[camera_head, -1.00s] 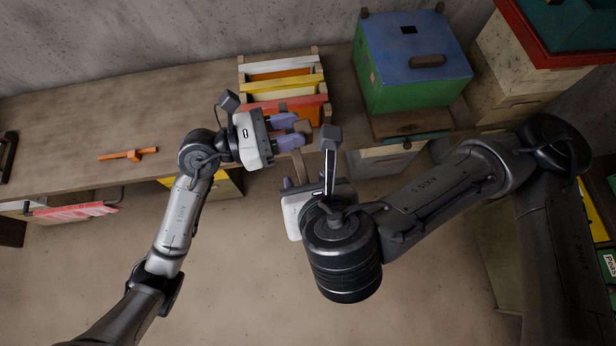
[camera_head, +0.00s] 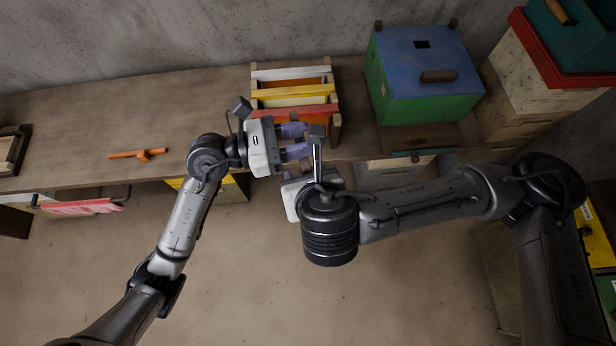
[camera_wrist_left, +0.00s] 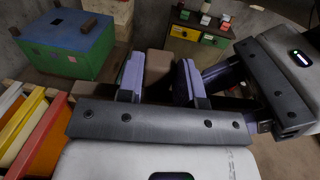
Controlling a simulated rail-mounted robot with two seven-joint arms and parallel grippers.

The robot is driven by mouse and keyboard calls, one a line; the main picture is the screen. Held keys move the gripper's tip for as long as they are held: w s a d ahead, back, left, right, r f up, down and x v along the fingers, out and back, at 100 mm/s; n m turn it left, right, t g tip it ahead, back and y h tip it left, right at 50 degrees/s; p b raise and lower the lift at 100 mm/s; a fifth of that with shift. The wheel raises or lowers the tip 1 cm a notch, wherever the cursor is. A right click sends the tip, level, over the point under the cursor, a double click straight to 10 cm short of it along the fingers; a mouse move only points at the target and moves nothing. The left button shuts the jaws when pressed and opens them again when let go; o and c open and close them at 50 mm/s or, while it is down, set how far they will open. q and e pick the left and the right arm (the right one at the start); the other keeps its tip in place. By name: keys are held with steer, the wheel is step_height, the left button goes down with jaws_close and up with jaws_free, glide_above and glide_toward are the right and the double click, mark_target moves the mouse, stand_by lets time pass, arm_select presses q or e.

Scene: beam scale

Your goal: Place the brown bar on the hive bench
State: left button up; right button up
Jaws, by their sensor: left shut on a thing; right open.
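My left gripper (camera_head: 300,141) is over the front edge of the wooden hive bench (camera_head: 100,110), just in front of a crate of coloured frames. In the left wrist view its purple fingers are shut on the brown bar (camera_wrist_left: 158,63). In the head view the bar is largely hidden by the grippers. My right gripper (camera_wrist_left: 203,83) is open, right beside the left fingers in the left wrist view. In the head view its fingers are mostly hidden behind its own wrist. I cannot tell whether it touches the bar.
The frame crate (camera_head: 256,100) stands on the bench behind my left gripper. A blue and green hive box (camera_head: 430,75) stands to its right. An orange tool (camera_head: 138,154) lies on the left of the bench, where the surface is mostly clear. Drawers sit below the front edge.

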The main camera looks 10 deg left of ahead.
jaws_close()
arm_select(q)
steer(key=o, duration=1)
